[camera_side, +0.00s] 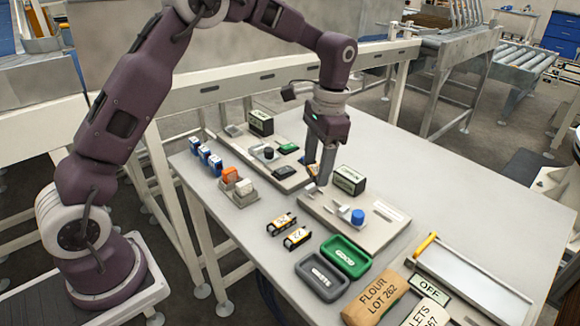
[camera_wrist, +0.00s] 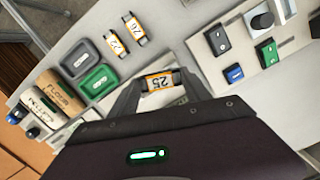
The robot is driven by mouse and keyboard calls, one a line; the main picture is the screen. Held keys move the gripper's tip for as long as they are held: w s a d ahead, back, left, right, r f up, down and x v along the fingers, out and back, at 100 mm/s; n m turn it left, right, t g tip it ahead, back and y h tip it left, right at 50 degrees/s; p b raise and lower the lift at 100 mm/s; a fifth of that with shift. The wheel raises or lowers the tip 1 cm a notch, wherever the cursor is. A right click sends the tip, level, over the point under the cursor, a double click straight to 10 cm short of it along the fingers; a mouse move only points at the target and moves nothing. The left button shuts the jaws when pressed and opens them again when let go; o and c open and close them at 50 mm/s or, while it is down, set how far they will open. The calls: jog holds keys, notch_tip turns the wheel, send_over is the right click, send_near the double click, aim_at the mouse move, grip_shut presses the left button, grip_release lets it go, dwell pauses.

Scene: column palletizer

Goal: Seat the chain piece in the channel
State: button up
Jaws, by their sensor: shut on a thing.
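My gripper (camera_side: 319,181) is shut on a chain piece with an orange-and-white label reading 25 (camera_wrist: 158,83), which sits between the two fingers in the wrist view. The fingers point down at the back-left part of a grey board (camera_side: 345,232). Fingers and arm hide most of the piece in the side view. I cannot make out the channel clearly, nor tell whether the piece touches the board. Two similar labelled pieces, one (camera_side: 283,222) behind the other (camera_side: 297,238), stand on the table; they also show in the wrist view (camera_wrist: 115,43) (camera_wrist: 135,28).
The board carries a dark labelled box (camera_side: 349,181) and a blue knob (camera_side: 357,217). A second board (camera_side: 243,143) with switches lies behind left. A green tray (camera_side: 346,257), a grey tray (camera_side: 321,276) and a flour bag (camera_side: 376,299) lie in front.

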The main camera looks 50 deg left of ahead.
jog(key=f+n, duration=0.1)
jog(key=w+d+f+n, duration=0.1)
jog(key=f, duration=0.1)
jog(key=w+f+n, duration=0.1)
jog(key=f+n, duration=0.1)
jog(key=shift+d+f, duration=0.25)
jog(key=shift+d, duration=0.15)
jog(key=shift+f, duration=0.15)
jog(key=shift+s+f, duration=0.1)
jog(key=shift+s, duration=0.05)
dwell(0.8)
